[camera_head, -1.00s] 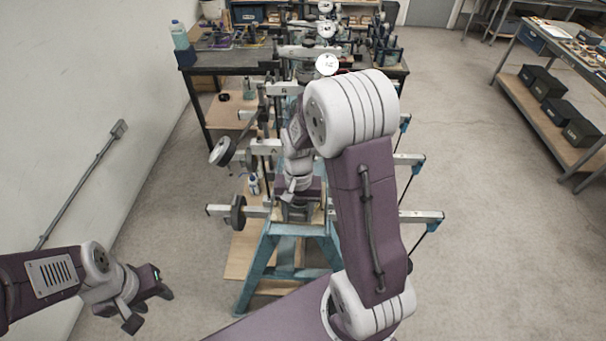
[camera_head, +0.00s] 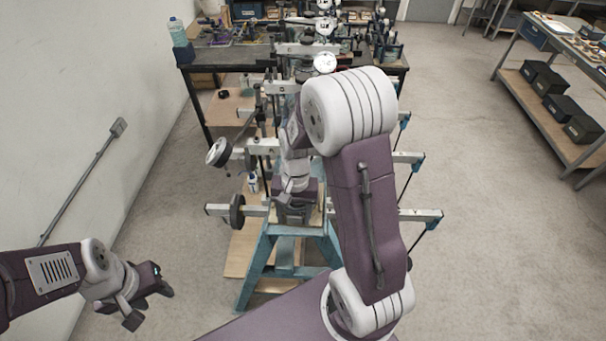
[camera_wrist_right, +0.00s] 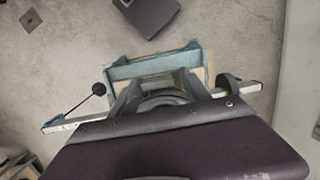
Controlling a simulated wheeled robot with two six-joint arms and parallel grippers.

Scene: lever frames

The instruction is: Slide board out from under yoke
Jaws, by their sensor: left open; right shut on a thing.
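The nearest lever frame is a teal trestle (camera_head: 262,258) with a pale crossbeam (camera_head: 420,216) and a dark round weight (camera_head: 238,212). My right gripper (camera_head: 293,213) is low at the top of this trestle, shut on what appears to be the tan board (camera_head: 319,214). The wrist and jaws hide most of the board and the contact. In the right wrist view the gripper (camera_wrist_right: 165,98) points at the trestle (camera_wrist_right: 150,66), with tan board (camera_wrist_right: 205,68) beside it. I cannot make out the yoke clearly. My left gripper (camera_head: 150,298) is open and empty, at lower left.
More lever beams with weights (camera_head: 217,152) stand in a row behind. A dark workbench (camera_head: 230,58) is at the back, a shelf table (camera_head: 545,110) at the right, a wall (camera_head: 90,110) at the left. The floor (camera_head: 480,250) at right is clear.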

